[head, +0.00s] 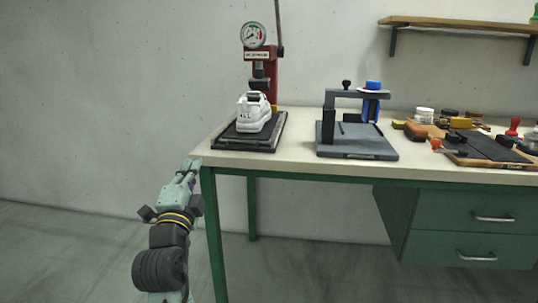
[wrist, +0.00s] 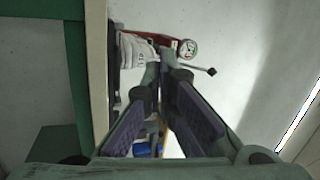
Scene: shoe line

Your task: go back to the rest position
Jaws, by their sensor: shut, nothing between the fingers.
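My gripper (head: 187,168) is shut and empty. In the head view it is just off the left end of the workbench (head: 300,171), near the height of its top and close to the corner. In the wrist view the fingers of my gripper (wrist: 166,84) come together in the middle of the picture. A white shoe-like object (head: 253,113) sits on the black base of a red press (head: 273,75), apart from my gripper. The press also shows in the wrist view (wrist: 164,22), beyond the fingertips.
A grey fixture with a black arm (head: 357,142) and a blue knob stands mid-bench. Several tools and jars lie around a dark board (head: 486,146) at the right. A wooden shelf (head: 455,23) hangs above. The floor left of the bench (head: 70,245) is clear.

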